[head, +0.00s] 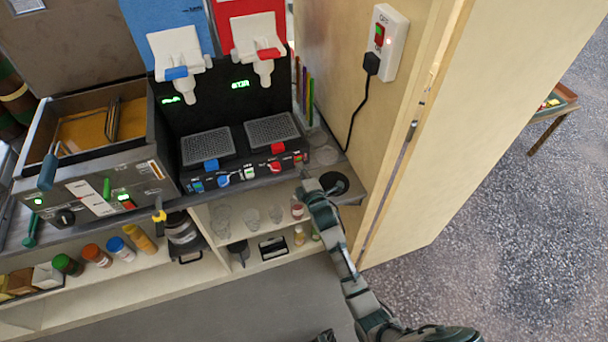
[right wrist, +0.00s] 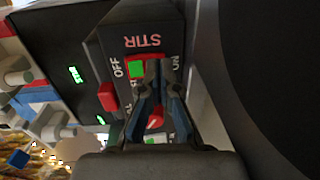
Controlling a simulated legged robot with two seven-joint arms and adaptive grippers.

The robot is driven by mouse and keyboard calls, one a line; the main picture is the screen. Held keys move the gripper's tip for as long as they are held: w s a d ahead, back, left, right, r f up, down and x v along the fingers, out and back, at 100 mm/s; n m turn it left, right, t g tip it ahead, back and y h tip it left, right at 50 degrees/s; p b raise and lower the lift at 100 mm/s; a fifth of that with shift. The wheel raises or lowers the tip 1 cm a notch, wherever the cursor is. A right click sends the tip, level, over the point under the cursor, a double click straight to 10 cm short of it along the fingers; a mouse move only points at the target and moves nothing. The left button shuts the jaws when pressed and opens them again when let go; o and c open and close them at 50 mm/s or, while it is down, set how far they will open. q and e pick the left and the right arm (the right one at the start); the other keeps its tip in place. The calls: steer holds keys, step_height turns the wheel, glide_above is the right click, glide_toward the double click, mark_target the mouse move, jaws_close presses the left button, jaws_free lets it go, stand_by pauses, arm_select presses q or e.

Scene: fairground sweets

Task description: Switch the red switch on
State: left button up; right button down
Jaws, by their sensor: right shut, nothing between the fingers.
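The red switch (head: 298,157) is at the right end of the slush machine's dark front panel, small in the head view. In the right wrist view, a rocker switch (right wrist: 136,69) sits under the word STIR, between OFF and ON. A green patch shows on its OFF side; my fingers hide much of its ON side. My right gripper (head: 304,176) is shut and empty, its fingertips (right wrist: 152,66) right in front of the switch. Whether they touch it, I cannot tell.
A red knob (right wrist: 155,118) lies beside the fingers, and a red lever (right wrist: 106,96) stands out near OFF. A wall socket (head: 390,40) with a plug is above right. A dark round item (head: 334,183) lies beside my right gripper. Shelves with glasses and jars are below.

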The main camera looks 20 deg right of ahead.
steer(key=s, duration=1.1)
steer(key=shift+s+d+r, duration=0.35)
steer(key=shift+r, duration=0.05)
